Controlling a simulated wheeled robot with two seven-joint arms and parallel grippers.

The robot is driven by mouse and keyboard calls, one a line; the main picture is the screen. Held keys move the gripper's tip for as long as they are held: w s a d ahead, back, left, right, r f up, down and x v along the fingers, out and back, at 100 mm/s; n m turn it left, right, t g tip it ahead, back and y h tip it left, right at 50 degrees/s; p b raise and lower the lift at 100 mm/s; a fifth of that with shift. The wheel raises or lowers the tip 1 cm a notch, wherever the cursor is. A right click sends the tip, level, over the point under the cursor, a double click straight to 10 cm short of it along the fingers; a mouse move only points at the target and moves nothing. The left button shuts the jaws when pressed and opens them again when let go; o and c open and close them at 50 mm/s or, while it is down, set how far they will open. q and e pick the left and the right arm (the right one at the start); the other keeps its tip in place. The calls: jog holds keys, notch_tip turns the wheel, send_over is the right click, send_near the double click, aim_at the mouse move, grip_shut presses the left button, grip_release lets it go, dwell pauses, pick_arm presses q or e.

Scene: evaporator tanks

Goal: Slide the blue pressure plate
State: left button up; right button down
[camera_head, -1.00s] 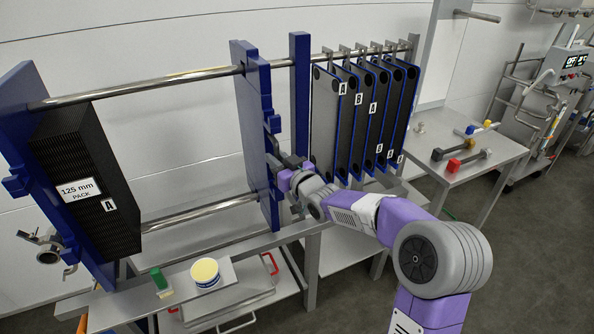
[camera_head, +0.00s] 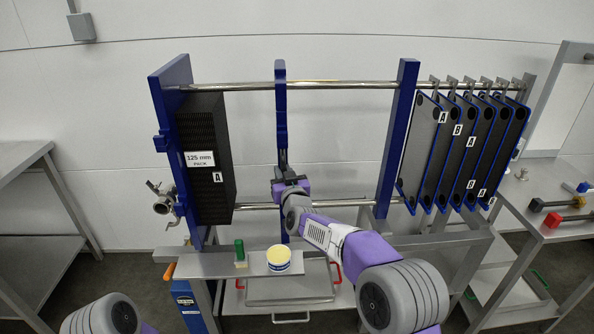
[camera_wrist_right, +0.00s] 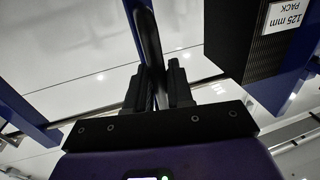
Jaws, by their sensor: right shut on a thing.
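The blue pressure plate (camera_head: 281,108) stands upright between the two rails, seen nearly edge-on in the head view. It is apart from the black 125 mm pack (camera_head: 208,135) on its left, with a clear gap between them. My right gripper (camera_head: 287,180) is at the plate's front edge, at about mid-height. The right wrist view shows its dark fingers (camera_wrist_right: 160,88) shut on a narrow dark bar at the plate (camera_wrist_right: 135,22). The exact grip contact is partly hidden. My left gripper is not in view; only part of my left arm shows at the bottom left.
A blue end frame (camera_head: 168,150) stands left of the pack, and a blue post (camera_head: 398,140) stands right of the plate. Several hanging plates (camera_head: 425,150) are beyond it. A yellow-topped tub (camera_head: 279,259) and a green block (camera_head: 239,250) sit on the shelf below.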

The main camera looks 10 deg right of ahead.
jog(key=shift+w+d, duration=0.1)
jog(key=shift+d, duration=0.3)
jog(key=c, duration=1.2)
grip_release()
jog(key=shift+d, duration=0.1)
jog(key=s, duration=0.7)
jog(key=shift+s+d, duration=0.3)
jog(key=shift+d, duration=0.1)
